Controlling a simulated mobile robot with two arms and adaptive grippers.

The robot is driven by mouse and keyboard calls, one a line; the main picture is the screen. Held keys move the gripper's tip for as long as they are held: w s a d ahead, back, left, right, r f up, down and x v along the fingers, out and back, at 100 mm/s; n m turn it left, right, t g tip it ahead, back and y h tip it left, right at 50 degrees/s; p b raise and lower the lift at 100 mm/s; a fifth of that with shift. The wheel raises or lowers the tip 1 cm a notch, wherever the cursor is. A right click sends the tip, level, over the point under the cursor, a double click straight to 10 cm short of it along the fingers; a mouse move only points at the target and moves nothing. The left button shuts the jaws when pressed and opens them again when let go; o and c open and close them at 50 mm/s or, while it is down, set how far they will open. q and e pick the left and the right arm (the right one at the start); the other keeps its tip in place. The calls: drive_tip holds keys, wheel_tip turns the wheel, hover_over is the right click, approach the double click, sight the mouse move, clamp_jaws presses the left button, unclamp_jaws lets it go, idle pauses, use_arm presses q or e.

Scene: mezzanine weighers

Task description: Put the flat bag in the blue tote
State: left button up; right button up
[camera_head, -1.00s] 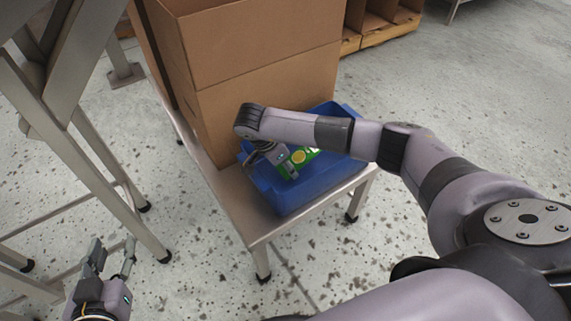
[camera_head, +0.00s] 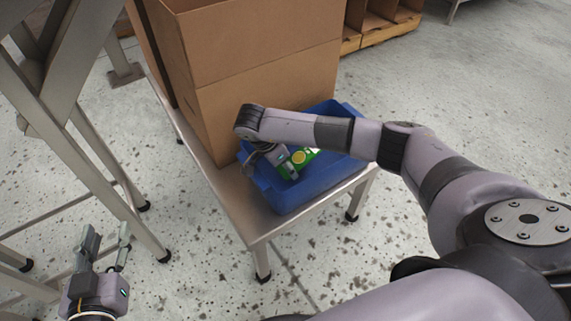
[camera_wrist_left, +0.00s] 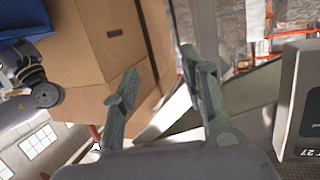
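The blue tote (camera_head: 318,187) stands on a metal bench in the head view; part of it shows at the top left of the left wrist view (camera_wrist_left: 22,20). The green flat bag (camera_head: 302,157), with a yellow spot, is inside the tote and partly covered by my right gripper (camera_head: 289,174). That gripper reaches down into the tote at the bag; its fingertips are too small and hidden to tell whether they grip it. My left gripper (camera_head: 106,243) is open and empty, low at the left, away from the tote; its spread fingers show in the left wrist view (camera_wrist_left: 160,72).
A large cardboard box (camera_head: 262,90) stands on the bench (camera_head: 222,187) directly behind the tote. A metal frame (camera_head: 75,140) rises at the left, close to my left gripper. Speckled floor (camera_head: 480,110) is clear at the right.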

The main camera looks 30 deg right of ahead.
use_arm(q)
drive_tip(key=shift+w+d+r+t, duration=0.15)
drive_tip(key=shift+r+t, duration=0.15)
drive_tip(key=shift+r, duration=0.15)
use_arm(e)
drive_tip(key=shift+f, duration=0.15)
drive_tip(key=o, duration=1.2)
drive_tip(key=shift+c, duration=0.2)
use_arm(q)
drive_tip(key=shift+f, duration=0.15)
